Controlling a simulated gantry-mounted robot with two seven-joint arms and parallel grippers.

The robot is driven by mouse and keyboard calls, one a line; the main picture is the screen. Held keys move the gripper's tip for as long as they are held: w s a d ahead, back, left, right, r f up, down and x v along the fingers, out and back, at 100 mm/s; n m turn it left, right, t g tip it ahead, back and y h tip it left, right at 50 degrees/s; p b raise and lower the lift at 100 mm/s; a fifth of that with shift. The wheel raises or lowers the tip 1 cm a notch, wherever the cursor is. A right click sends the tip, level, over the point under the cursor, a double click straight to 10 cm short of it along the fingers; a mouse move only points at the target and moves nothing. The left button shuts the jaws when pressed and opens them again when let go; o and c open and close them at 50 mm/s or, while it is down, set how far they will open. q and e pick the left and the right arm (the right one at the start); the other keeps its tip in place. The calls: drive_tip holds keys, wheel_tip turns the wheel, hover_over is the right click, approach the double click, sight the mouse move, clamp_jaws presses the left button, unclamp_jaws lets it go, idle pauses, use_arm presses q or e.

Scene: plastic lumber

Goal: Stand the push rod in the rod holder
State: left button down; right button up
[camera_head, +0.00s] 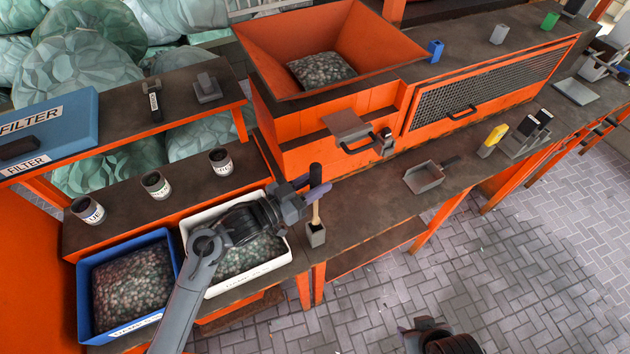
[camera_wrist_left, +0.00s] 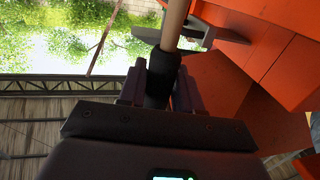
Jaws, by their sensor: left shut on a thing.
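The push rod has a pale wooden shaft (camera_head: 316,212) and a black grip (camera_wrist_left: 160,78). My left gripper (camera_head: 318,190) is shut on the grip, and the shaft points down from the jaws. In the left wrist view the grip sits between the fingers (camera_wrist_left: 160,90), with the pale shaft (camera_wrist_left: 174,25) beyond. The rod holder (camera_head: 316,236) is a small grey square box near the bench's front edge, directly below the gripper. The shaft's lower end meets the holder's opening in the head view; how deep it sits is hidden. My right gripper (camera_head: 412,331) shows only partly at the bottom edge.
A white bin (camera_head: 280,262) and a blue bin (camera_head: 170,260) of pellets stand left of the holder. A grey scoop (camera_head: 424,178) lies farther right. Bare bench lies between the holder and scoop. The orange hopper machine (camera_head: 330,125) stands behind.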

use_arm(q)
drive_tip(key=shift+f+b, duration=3.7)
drive_tip(key=shift+f, duration=2.65)
drive_tip(key=c, duration=0.7)
unclamp_jaws()
